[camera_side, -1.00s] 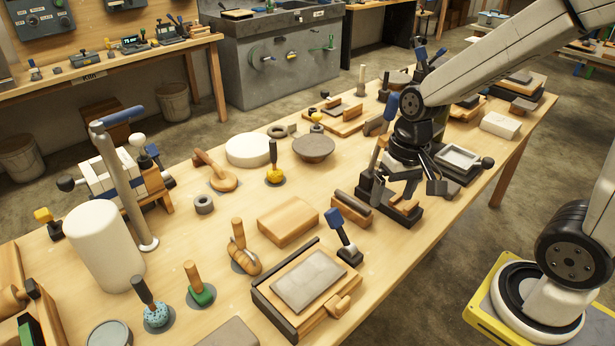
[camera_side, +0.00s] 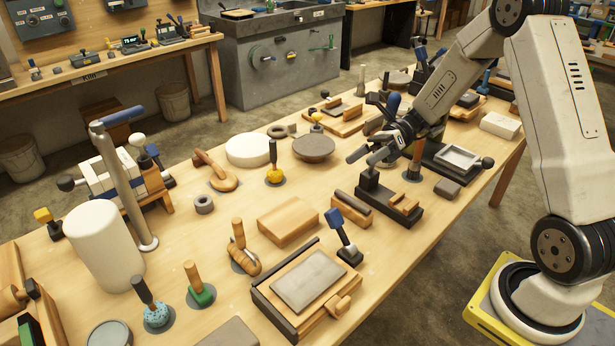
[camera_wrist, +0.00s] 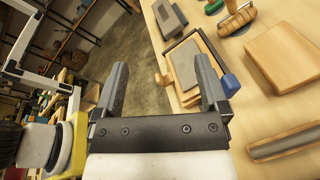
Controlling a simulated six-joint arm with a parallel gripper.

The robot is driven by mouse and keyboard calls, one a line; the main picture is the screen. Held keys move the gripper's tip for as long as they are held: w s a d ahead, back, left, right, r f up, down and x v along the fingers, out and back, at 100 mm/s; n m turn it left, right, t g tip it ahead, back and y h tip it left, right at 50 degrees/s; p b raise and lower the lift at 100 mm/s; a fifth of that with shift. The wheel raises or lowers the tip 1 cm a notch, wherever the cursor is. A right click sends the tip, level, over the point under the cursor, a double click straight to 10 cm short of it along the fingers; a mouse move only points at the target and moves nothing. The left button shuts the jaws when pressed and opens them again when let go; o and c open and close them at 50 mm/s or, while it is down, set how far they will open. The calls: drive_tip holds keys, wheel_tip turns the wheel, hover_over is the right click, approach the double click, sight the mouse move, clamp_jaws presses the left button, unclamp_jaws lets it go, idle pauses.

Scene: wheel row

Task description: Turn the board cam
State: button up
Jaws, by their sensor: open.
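A wooden board with a dark edge strip and a grey slab (camera_side: 307,280) lies near the table's front. A lever with a blue handle (camera_side: 334,217) leans up from a dark base beside the board's back right corner. A wooden knob (camera_side: 341,306) sticks out at the board's right front. I cannot tell for sure which part is the cam. My gripper (camera_side: 363,157) is open and empty, above the table behind the lever, pointing left. In the wrist view the board's slab (camera_wrist: 185,64) shows between my fingers (camera_wrist: 161,78), and the blue handle (camera_wrist: 230,85) shows by the right finger.
A dark fixture with wooden blocks (camera_side: 389,205) stands below my gripper. A wooden block (camera_side: 288,221) and a wood-handled roller tool (camera_side: 243,258) lie left of the lever. The table's front edge is clear right of the lever.

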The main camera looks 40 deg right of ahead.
drive_tip(key=w+d+m+t+y, duration=0.2)
drive_tip(key=d+m, duration=0.1)
approach(334, 217)
drive_tip(key=shift+w+a+f, duration=0.55)
drive_tip(key=shift+f, duration=0.3)
drive_tip(key=shift+a, duration=0.15)
drive_tip(key=shift+t, duration=0.3)
drive_tip(key=shift+x, duration=3.8)
clamp_jaws()
